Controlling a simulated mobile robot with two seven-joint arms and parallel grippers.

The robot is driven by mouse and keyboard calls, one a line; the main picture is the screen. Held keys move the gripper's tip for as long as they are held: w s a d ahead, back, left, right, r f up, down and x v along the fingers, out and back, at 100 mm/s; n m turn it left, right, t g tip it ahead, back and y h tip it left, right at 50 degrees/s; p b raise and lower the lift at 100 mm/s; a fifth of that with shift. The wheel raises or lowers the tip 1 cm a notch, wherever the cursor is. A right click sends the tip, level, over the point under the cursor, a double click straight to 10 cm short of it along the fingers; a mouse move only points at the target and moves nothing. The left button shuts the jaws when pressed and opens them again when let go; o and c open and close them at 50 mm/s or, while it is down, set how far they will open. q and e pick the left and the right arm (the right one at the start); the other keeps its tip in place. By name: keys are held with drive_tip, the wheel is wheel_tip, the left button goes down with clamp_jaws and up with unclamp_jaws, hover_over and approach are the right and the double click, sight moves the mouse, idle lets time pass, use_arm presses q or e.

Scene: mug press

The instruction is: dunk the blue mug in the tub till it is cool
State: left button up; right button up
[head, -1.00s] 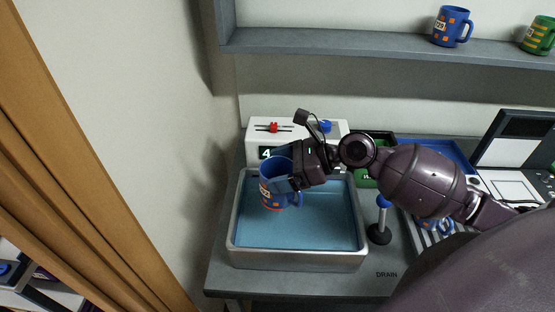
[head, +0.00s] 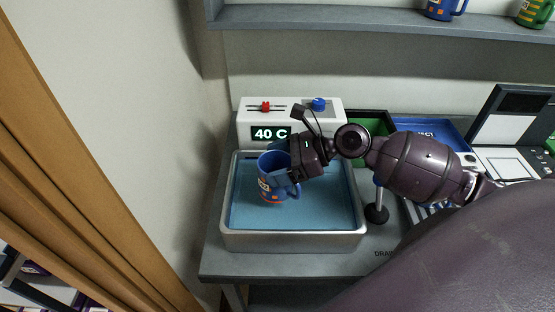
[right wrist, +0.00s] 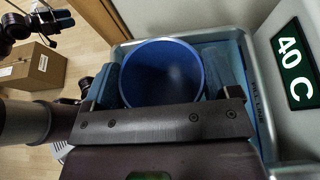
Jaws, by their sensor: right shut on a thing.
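The blue mug (head: 268,186) with orange markings is upright inside the metal tub (head: 295,241), at its left part, with its handle to the right. My right gripper (head: 287,163) is shut on it near the rim. The right wrist view looks into the mug's open top (right wrist: 162,75), with a finger of my right gripper (right wrist: 165,92) on each side. The tub holds blue water (head: 325,205); the mug's base seems to be at or in it, but how deep is unclear. Dark parts at the wrist view's upper left look like my left gripper (right wrist: 35,25); its jaws are unclear.
Behind the tub a white unit (head: 330,116) reads 40 C on its display (head: 270,134) and has red and blue controls. A black-based post (head: 377,212) stands just right of the tub. Green (head: 377,124) and blue (head: 440,128) trays lie further right. Mugs stand on the shelf (head: 370,16) above.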

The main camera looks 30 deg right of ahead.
drive_tip(key=shift+f+b, duration=0.55)
drive_tip(key=shift+f, duration=1.6)
drive_tip(key=shift+f+b, duration=0.9)
drive_tip(key=shift+f, duration=1.55)
drive_tip(key=shift+f, duration=0.3)
drive_tip(key=shift+r, duration=0.1)
